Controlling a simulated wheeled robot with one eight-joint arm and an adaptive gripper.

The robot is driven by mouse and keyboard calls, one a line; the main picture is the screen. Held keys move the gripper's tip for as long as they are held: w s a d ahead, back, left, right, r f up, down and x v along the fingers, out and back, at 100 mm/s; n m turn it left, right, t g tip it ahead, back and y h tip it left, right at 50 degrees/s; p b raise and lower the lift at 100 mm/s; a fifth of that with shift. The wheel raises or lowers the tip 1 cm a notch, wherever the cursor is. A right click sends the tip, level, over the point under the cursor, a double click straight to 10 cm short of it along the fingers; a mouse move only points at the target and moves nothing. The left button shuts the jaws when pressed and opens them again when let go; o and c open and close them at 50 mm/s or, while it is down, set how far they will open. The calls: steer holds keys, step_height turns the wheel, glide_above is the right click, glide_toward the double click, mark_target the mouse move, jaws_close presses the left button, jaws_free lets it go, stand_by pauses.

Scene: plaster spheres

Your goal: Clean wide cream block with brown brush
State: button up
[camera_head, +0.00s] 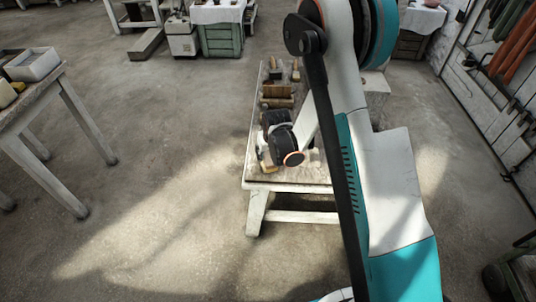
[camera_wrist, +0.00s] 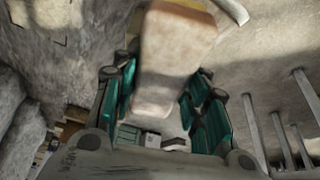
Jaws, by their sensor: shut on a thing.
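My gripper (camera_wrist: 162,82) has its teal-padded fingers on both sides of a pale tan, block-shaped thing (camera_wrist: 178,38) and is shut on it. I cannot tell from this close view whether it is the cream block or the brush. In the head view my dark wrist hangs low over the near end of a narrow bench (camera_head: 232,182), and my fingers are mostly hidden. A yellowish tan piece (camera_head: 266,166) shows just below the wrist. A small pale thing (camera_head: 313,156) lies to the right of it, partly behind my arm.
A brown box-like thing (camera_head: 277,91) and several small blocks stand towards the bench's far end. A table with a white tray (camera_head: 33,64) is at the left. A green crate (camera_head: 221,40) stands at the back. The floor left of the bench is clear.

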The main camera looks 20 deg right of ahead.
steer(key=shift+s, duration=0.95)
steer(key=shift+w, duration=0.15)
steer(key=shift+w, duration=2.15)
steer(key=shift+s+r, duration=0.35)
steer(key=shift+s, duration=0.25)
steer(key=shift+s+r, duration=0.35)
steer(key=shift+s, duration=0.25)
steer(key=shift+d, duration=0.1)
